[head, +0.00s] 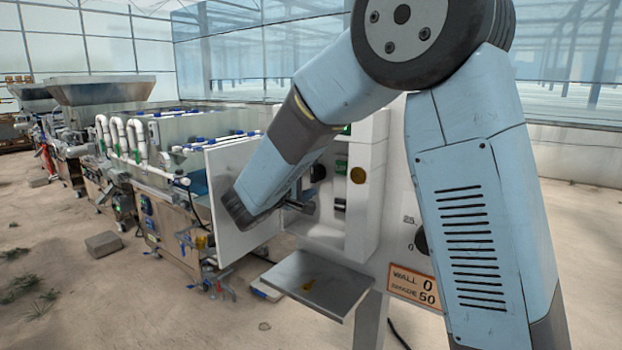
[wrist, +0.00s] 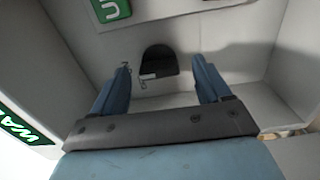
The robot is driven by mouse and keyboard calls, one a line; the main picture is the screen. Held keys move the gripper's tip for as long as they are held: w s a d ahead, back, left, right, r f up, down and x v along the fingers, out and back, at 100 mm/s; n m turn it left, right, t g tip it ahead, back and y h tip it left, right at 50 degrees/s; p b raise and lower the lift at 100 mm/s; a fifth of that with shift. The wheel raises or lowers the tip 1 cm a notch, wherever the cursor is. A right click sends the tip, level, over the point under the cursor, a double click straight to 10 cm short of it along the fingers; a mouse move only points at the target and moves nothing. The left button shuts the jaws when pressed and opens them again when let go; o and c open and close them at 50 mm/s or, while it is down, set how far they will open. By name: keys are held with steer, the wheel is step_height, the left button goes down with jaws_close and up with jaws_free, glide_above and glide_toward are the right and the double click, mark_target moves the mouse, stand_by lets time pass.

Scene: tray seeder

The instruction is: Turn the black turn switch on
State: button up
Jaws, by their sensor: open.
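In the wrist view, a black rounded part (wrist: 158,60), which looks like the turn switch, sits on the pale panel inside a white box. Its handle position is not clear. My gripper (wrist: 161,63) is open, with one blue finger on each side of the black part in the picture. I cannot tell whether they touch it. In the head view, my gripper (head: 299,204) reaches into the open white cabinet (head: 366,200). A black knob-like part (head: 318,172) shows just above it; I cannot tell whether it is the same part.
A green label (wrist: 110,9) and a green sign (wrist: 25,130) lie near the box walls. The cabinet door (head: 226,165) stands open at the left. A metal shelf (head: 318,283) juts out below. A black dial (head: 421,240) is at the right, partly behind my arm.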

steer(key=v, duration=1.1)
steer(key=shift+s+a, duration=0.3)
steer(key=shift+f, duration=0.1)
